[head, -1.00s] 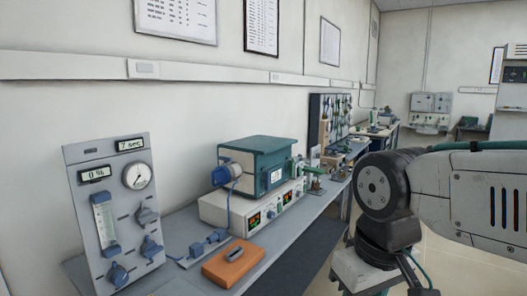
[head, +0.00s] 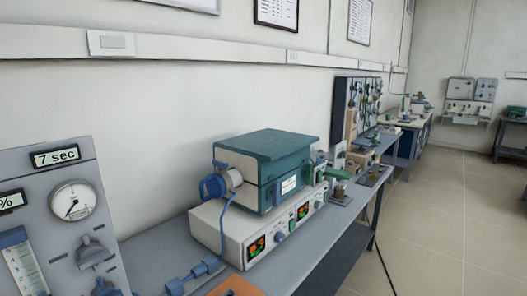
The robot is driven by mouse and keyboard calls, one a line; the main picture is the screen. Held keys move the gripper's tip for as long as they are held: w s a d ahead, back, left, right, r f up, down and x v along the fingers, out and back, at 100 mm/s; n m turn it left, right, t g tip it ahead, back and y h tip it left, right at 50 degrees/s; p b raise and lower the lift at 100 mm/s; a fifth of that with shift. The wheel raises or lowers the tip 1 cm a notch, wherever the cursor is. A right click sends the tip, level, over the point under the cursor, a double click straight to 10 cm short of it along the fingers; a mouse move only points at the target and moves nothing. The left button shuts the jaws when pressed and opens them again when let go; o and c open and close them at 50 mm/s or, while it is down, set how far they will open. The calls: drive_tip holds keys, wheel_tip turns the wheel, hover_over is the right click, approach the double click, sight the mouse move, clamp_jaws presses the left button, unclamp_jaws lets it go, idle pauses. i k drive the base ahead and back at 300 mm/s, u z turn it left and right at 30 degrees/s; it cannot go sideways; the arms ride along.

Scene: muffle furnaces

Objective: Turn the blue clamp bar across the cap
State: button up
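In the head view a teal-topped muffle furnace (head: 268,165) sits on a white control unit (head: 262,232) on the bench. On the furnace's left end is a round cap (head: 231,177) with blue fittings (head: 213,187) around it. Which of these blue parts is the clamp bar is too small to tell. My gripper and arm are not in view.
A grey gas panel (head: 58,225) with a dial and a "7 sec" display stands at the left. Blue fittings (head: 196,274) and an orange block (head: 236,287) lie in front on the bench (head: 160,258). The floor (head: 430,230) at the right is clear.

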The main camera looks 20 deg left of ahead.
sight(222, 166)
drive_tip(key=i, duration=0.7)
drive_tip(key=u, duration=0.8)
drive_tip(key=i, duration=0.55)
drive_tip(key=u, duration=0.65)
